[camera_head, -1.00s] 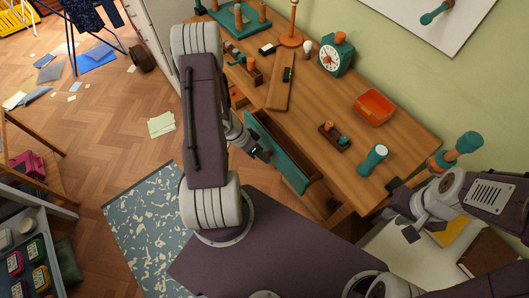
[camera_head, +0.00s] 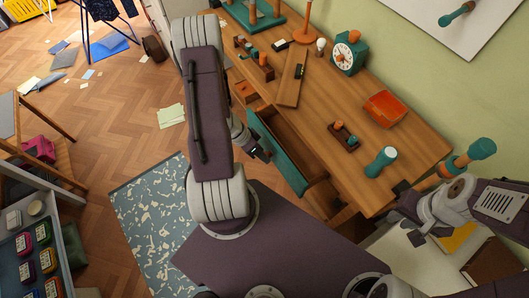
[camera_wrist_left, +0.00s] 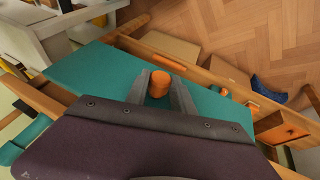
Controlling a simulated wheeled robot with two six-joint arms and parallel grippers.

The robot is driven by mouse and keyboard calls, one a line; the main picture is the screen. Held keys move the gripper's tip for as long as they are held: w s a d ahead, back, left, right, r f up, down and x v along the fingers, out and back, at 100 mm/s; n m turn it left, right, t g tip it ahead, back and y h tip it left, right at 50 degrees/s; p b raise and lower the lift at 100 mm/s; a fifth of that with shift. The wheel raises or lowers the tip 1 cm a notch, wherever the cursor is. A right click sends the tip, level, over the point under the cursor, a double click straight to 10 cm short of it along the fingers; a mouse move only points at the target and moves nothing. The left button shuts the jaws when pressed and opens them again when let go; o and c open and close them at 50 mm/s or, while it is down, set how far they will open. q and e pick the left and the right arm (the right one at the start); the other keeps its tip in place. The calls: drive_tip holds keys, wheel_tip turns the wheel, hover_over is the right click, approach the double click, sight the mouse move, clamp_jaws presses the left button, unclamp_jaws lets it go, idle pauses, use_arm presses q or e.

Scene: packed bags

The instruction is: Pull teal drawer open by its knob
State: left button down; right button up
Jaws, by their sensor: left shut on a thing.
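The teal drawer (camera_head: 272,150) sits in the front of the wooden desk and stands partly open, with its inside showing behind the teal front. In the left wrist view the teal front (camera_wrist_left: 105,72) fills the middle, and its round orange knob (camera_wrist_left: 159,84) lies between my two fingers. My left gripper (camera_head: 262,153) is at the outer face of the drawer front, shut on the knob; its fingers also show in the left wrist view (camera_wrist_left: 160,92). In the head view the arm and gripper hide the knob. My right gripper (camera_head: 430,235) is low at the right, away from the drawer; its jaw opening is unclear.
The desk top (camera_head: 350,105) holds an orange tray (camera_head: 385,108), a teal clock (camera_head: 347,55), a small brown rack (camera_head: 344,136) and a teal cylinder (camera_head: 380,162). Another wooden drawer (camera_head: 246,92) is beside the teal one. A patterned rug (camera_head: 155,220) lies on the floor in front.

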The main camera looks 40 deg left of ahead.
use_arm(q)
drive_tip(key=shift+s+a, duration=0.3)
drive_tip(key=shift+s, duration=0.4)
drive_tip(key=shift+s+a, duration=0.3)
drive_tip(key=shift+s, duration=0.4)
drive_tip(key=shift+s+a, duration=0.3)
drive_tip(key=shift+s, duration=0.4)
drive_tip(key=shift+s+p, duration=0.1)
drive_tip(key=shift+p, duration=0.2)
drive_tip(key=shift+s+a+p, duration=0.25)
drive_tip(key=shift+s+p, duration=0.05)
drive_tip(key=shift+s, duration=0.3)
drive_tip(key=shift+s+a+p, duration=0.25)
drive_tip(key=shift+s, duration=0.3)
drive_tip(key=c, duration=1)
unclamp_jaws()
